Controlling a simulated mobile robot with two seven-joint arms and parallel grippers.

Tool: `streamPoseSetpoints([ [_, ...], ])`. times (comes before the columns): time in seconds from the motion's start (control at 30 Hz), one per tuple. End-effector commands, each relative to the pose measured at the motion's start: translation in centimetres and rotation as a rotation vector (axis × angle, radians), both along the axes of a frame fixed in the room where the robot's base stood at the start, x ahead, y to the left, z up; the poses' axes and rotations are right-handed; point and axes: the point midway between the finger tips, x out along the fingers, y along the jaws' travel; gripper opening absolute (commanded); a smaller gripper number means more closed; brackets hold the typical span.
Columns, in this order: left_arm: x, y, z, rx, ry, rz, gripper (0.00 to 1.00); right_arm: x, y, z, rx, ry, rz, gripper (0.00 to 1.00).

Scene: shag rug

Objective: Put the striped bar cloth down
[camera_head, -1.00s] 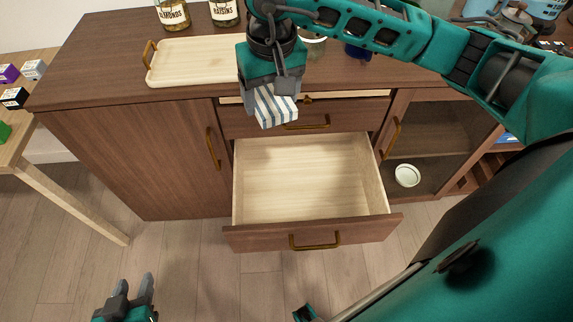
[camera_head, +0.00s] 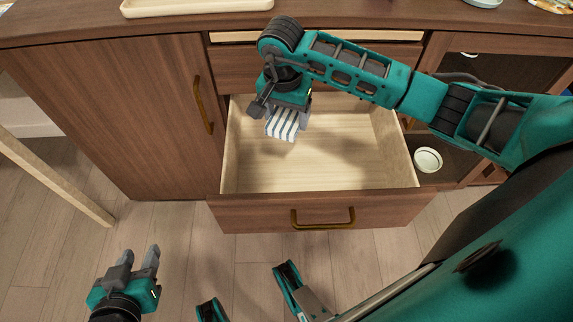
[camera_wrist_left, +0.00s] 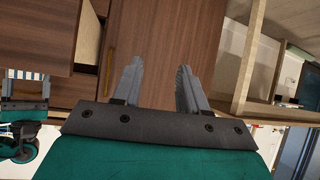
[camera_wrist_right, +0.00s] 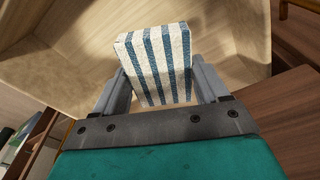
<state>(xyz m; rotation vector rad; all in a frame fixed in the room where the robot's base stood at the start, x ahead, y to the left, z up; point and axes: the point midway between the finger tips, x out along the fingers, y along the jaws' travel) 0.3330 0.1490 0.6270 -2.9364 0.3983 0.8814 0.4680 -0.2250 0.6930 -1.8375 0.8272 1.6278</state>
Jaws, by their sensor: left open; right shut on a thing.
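The striped bar cloth (camera_head: 282,124) is a folded white block with blue stripes. My right gripper (camera_head: 287,108) is shut on it and holds it over the left part of the open drawer (camera_head: 330,165). In the right wrist view the cloth (camera_wrist_right: 156,62) sits between both fingers, with the pale drawer inside behind it. I cannot tell whether the cloth touches the drawer floor. My left gripper (camera_head: 140,262) is open and empty, low at the left in front of the cabinet; its spread fingers also show in the left wrist view (camera_wrist_left: 160,85).
The wooden cabinet (camera_head: 110,120) has a shut door left of the drawer. The drawer front with its brass handle (camera_head: 322,217) juts out over the floor. A white bowl (camera_head: 428,160) stands in the right compartment. A tray (camera_head: 195,6) lies on top. The drawer's right side is empty.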

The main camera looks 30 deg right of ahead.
Motion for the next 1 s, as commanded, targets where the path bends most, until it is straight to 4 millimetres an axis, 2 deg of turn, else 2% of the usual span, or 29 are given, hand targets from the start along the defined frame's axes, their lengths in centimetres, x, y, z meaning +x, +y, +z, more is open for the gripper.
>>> streamPoseSetpoints([
  [0.03,0.0,0.0,-0.7,0.000,0.001,0.000,0.43,-0.2,0.1,-1.8,0.002,0.007,0.000,0.49],
  [0.1,0.0,0.0,-1.2,0.000,0.002,-0.001,0.43,-0.2,0.1,-3.8,0.003,0.007,0.000,0.49],
  [0.3,-0.2,-0.2,-2.7,-0.001,0.021,-0.006,0.43,-0.2,0.1,-9.2,0.003,0.005,0.000,0.49],
  [0.4,-0.2,-0.5,-2.8,-0.007,0.019,-0.008,0.43,-0.1,0.1,-11.3,0.002,0.005,0.000,0.49],
  [0.5,-0.1,-0.8,-2.6,-0.018,0.018,-0.008,0.43,-0.1,0.0,-12.6,0.001,0.003,0.002,0.49],
  [0.73,0.0,-1.2,-2.7,-0.027,0.016,-0.009,0.43,0.0,0.0,-14.1,0.001,0.002,0.002,0.49],
  [0.9,0.2,-1.3,-3.3,-0.029,0.015,-0.014,0.43,-0.1,0.1,-16.9,0.002,0.002,0.002,0.49],
  [1.0,0.1,-1.4,-3.4,-0.028,0.022,-0.017,0.43,0.0,0.0,-17.6,0.001,0.002,0.002,0.49],
])
